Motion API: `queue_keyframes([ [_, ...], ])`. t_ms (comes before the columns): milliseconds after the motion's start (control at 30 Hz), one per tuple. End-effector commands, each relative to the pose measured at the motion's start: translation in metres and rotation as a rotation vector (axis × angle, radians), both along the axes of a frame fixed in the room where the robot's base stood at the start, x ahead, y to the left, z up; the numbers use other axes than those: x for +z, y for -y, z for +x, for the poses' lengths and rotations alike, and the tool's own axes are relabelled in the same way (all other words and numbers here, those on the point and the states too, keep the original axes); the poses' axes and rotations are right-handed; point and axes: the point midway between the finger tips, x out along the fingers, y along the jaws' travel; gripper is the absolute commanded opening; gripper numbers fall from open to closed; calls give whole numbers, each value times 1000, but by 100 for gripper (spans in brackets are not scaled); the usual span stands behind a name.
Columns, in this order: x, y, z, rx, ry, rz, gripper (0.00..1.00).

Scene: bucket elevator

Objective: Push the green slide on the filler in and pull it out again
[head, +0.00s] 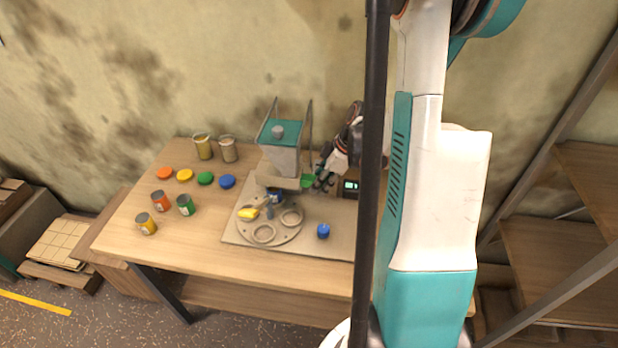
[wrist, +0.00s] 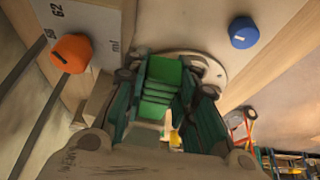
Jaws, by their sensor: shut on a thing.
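The filler (head: 282,158) is a grey and teal hopper unit standing on the board at the middle of the table. Its green slide (head: 307,181) sticks out at the right side of the filler's base. My gripper (head: 324,178) is at the slide from the right. In the wrist view, the green slide (wrist: 163,80) lies between the dark green fingers of my gripper (wrist: 168,92), which are shut on it. How far the slide sits inside the filler cannot be told.
A round turntable (head: 268,238) with ring seats stands before the filler. A blue knob (head: 323,231) is to its right. A display box (head: 351,186) stands close to my gripper. Coloured lids, cans and two beakers (head: 203,147) are on the left. An orange knob (wrist: 72,53) shows in the wrist view.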

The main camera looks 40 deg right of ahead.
Motion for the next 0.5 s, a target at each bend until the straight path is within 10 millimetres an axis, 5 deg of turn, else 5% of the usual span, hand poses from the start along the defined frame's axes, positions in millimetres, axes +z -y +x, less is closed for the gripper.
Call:
queue_keyframes([
  [500,0,16,-18,-3,0,-1,12],
])
